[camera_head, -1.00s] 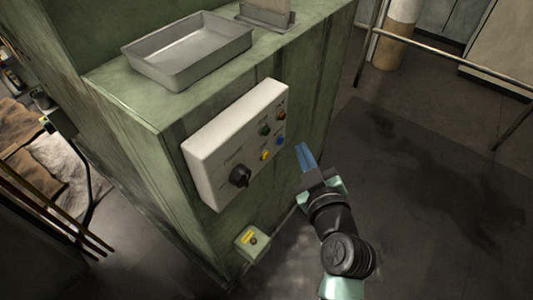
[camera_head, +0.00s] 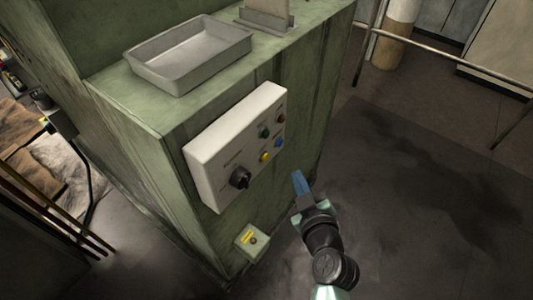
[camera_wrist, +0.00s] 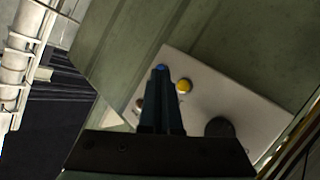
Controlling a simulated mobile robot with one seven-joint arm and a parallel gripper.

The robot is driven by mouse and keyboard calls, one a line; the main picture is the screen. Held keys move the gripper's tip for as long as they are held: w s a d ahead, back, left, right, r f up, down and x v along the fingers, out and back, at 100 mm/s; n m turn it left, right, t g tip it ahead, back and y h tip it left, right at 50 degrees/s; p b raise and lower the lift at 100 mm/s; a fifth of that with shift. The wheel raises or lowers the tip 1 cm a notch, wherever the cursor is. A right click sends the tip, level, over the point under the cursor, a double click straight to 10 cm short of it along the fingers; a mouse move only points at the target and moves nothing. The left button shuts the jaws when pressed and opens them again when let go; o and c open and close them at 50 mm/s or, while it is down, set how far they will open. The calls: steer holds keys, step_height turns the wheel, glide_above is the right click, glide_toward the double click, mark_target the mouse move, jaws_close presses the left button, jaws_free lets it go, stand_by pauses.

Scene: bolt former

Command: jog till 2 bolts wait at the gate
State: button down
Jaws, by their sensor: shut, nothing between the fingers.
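The pale control panel (camera_head: 222,150) is on the green machine's side. It carries a green button (camera_head: 264,132), a red button (camera_head: 281,118), a yellow button (camera_head: 264,157), a blue button (camera_head: 279,144) and a black knob (camera_head: 239,178). My gripper (camera_head: 297,174) is shut and empty, below and right of the blue button, apart from the panel. In the wrist view my fingertips (camera_wrist: 161,72) overlap the blue button (camera_wrist: 160,67); the yellow button (camera_wrist: 184,86) and knob (camera_wrist: 219,128) show to the right. No bolts or gate can be made out.
An empty grey tray (camera_head: 136,70) sits on the machine's top, beside a metal bracket (camera_head: 266,20). A rail (camera_head: 455,58) stands at the back right. The floor right of my gripper is clear.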

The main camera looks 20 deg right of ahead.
mark_target(265, 157)
steer(key=shift+w+a+p, duration=0.45)
steer(key=shift+w+a, duration=0.45)
steer(key=shift+w, duration=0.25)
steer(key=shift+w+a+p, duration=0.45)
steer(key=shift+w+a, duration=0.4)
steer(key=shift+w, duration=0.3)
steer(key=shift+w+a, duration=0.1)
steer(key=shift+w+a, duration=0.2)
stand_by(0.3)
